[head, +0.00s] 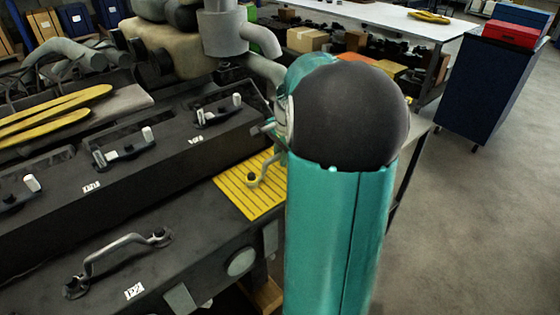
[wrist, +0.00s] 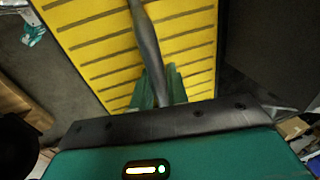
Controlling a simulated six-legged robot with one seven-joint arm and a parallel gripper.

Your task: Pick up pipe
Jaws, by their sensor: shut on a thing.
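A slim grey pipe shows in the wrist view (wrist: 147,42) above the yellow slotted mat (wrist: 90,45). It runs from the top edge down between the teal fingers of my gripper (wrist: 158,88), which are shut on it. In the head view, one ringed end of the pipe (head: 252,180) shows over the yellow mat (head: 240,201). My teal arm hides the rest of the pipe and most of my gripper there. I cannot tell whether the pipe touches the mat.
Several small handles sit on the raised dark cover (head: 60,213). A blue cabinet (head: 488,85) and a white-topped bench (head: 385,15) stand behind. The floor at right is clear.

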